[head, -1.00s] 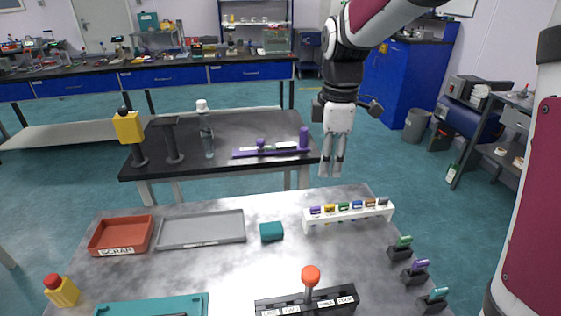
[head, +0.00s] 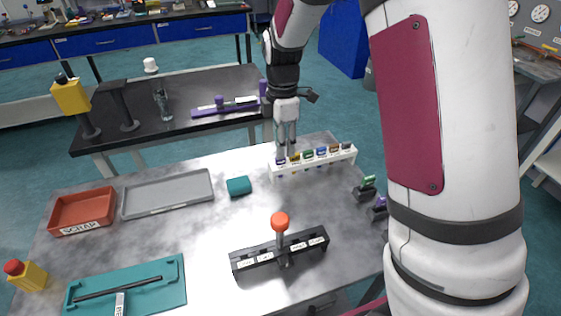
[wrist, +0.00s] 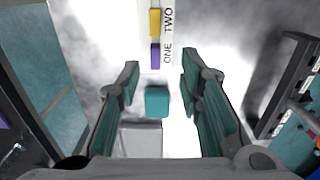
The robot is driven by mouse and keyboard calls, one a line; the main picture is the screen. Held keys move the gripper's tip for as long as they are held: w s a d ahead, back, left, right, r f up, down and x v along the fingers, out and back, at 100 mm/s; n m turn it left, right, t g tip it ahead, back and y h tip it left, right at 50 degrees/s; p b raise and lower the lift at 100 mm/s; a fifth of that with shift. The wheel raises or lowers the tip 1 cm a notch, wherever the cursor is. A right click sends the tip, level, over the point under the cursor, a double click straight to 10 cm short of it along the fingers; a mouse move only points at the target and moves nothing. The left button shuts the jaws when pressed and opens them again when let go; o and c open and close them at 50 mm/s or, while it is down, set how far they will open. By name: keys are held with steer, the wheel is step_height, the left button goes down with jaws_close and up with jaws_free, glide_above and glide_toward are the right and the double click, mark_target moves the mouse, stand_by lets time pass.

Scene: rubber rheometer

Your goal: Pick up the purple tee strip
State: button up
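A white rack (head: 315,167) on the near table holds a row of several small coloured strips. A purple strip (head: 281,160) sits at its left end. In the wrist view this purple strip (wrist: 155,56) shows beside the label ONE, with a yellow strip (wrist: 155,21) beside TWO. Another purple piece (head: 381,202) is in a black stand at the right, partly hidden by my arm. My gripper (head: 285,141) points down near the rack's left end. Its fingers are apart and empty in the wrist view (wrist: 160,72), with the purple strip ahead between the tips.
A teal block (head: 239,186) lies left of the rack. A grey tray (head: 168,208) and red scrap bin (head: 82,228) are farther left. A black holder with an orange-topped lever (head: 280,221) stands in front. A dark table (head: 195,80) is behind.

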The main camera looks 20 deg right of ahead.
steer(key=f, duration=0.4)
steer(key=shift+w+a+f, duration=0.1)
steer(key=shift+w+f, duration=0.15)
steer(key=shift+f, duration=0.15)
jaws_close()
